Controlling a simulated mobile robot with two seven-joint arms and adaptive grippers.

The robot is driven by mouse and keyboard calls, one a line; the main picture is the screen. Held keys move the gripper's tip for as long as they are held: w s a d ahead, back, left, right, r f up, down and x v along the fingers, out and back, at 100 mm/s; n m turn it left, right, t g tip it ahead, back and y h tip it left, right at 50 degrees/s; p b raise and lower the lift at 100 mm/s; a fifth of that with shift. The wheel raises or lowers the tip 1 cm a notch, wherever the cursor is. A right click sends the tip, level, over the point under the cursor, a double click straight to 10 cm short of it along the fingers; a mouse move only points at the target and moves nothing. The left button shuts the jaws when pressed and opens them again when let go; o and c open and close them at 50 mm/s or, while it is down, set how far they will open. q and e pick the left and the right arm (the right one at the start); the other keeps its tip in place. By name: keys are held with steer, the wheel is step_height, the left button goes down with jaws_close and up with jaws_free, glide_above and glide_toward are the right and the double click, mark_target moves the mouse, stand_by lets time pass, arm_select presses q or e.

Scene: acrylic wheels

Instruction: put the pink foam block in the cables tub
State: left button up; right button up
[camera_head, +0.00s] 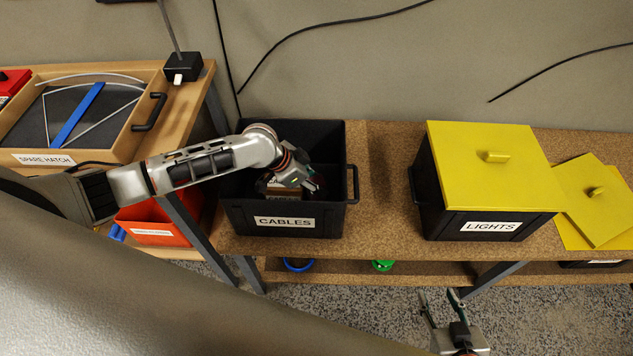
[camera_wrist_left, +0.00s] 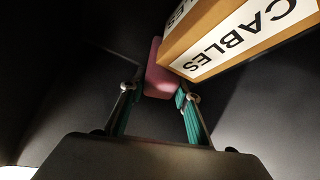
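The cables tub (camera_head: 237,218) is a black open box with a white CABLES label, on the cork-topped bench. My left gripper (camera_head: 304,186) is down inside it. In the left wrist view the pink foam block (camera_wrist_left: 158,72) sits between the fingertips of my left gripper (camera_wrist_left: 159,88), which appear to close on its two sides. The block is beside a wooden box (camera_wrist_left: 215,35) with CABLES labels, inside the tub. I cannot tell whether the block touches the tub's floor. My right gripper (camera_head: 441,304) is open and empty, low in front of the bench.
A black lights tub (camera_head: 435,200) with a yellow lid (camera_head: 490,150) stands to the right. More yellow lids (camera_head: 600,215) lie beyond it. A wooden spare hatch tray (camera_head: 90,160) and a red bin (camera_head: 150,222) are at left. Bare cork lies between the tubs.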

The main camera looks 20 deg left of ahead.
arm_select(q)
steer(key=shift+o, duration=1.3)
steer(key=shift+r, duration=0.1)
steer(key=shift+s+a+r, duration=0.1)
steer(key=shift+r, duration=0.2)
steer(key=p+v, duration=0.2)
steer(key=v, duration=0.9)
steer(key=shift+r, duration=0.2)
steer(key=shift+s, duration=0.1)
